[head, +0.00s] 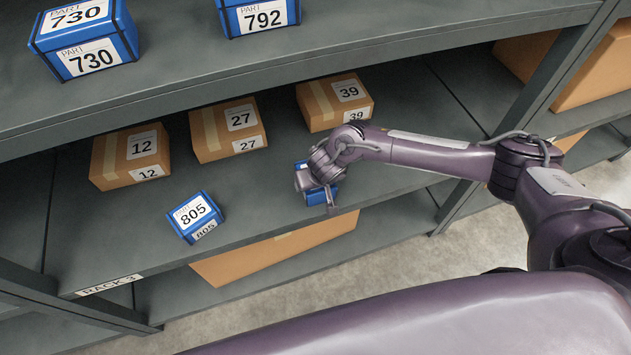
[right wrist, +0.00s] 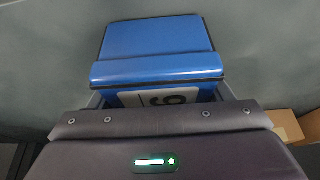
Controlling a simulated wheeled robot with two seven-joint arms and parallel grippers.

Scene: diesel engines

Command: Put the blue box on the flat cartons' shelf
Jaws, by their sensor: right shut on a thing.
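My right gripper (head: 317,188) is shut on a blue box (head: 319,197) at the front part of the middle shelf (head: 265,190). In the right wrist view the same blue box (right wrist: 157,45) shows its blue top and part of a white label, beyond the gripper body (right wrist: 160,125). I cannot tell whether the box touches the shelf board. Three brown cartons stand on this shelf, marked 12 (head: 112,160), 27 (head: 212,135) and 39 (head: 320,107). My left gripper is not in view.
A blue box marked 805 (head: 197,216) stands on the middle shelf, left of the gripper. Blue boxes 730 (head: 110,35) and 792 (head: 229,17) stand on the upper shelf (head: 185,62). A larger carton (head: 280,252) is on the shelf below. A rack post (head: 555,85) rises at right.

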